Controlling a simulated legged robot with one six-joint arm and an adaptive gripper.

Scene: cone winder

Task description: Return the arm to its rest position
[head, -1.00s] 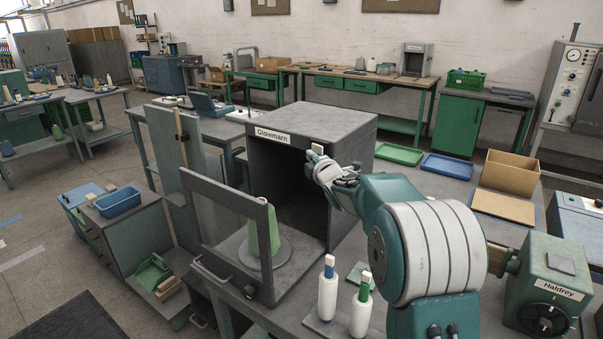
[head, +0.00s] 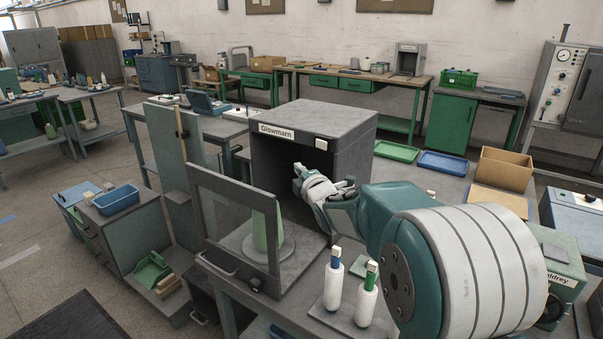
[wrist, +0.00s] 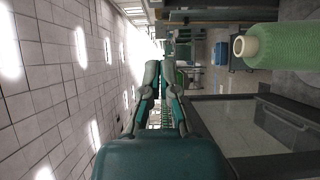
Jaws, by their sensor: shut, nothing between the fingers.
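My gripper (head: 299,172) is shut and empty, in front of the dark opening of the grey Glowmarn cabinet (head: 345,135) in the head view. Its fingers (wrist: 160,68) come together at the tips in the wrist view. My arm reaches in from the lower right of the head view. A green cone (head: 267,218) stands on a round grey plate (head: 286,248) at the cabinet's front, apart from my gripper and partly behind the open framed door (head: 232,185). In the wrist view the cone (wrist: 290,47) lies sideways at the upper right, its cream tip showing.
Two white bobbins, one blue-tipped (head: 333,288) and one green-tipped (head: 366,297), stand close below my arm. Green (head: 397,151) and blue (head: 445,165) trays and a cardboard box (head: 505,168) lie behind it. A partly hidden green Haldrey unit (head: 562,255) is at the right.

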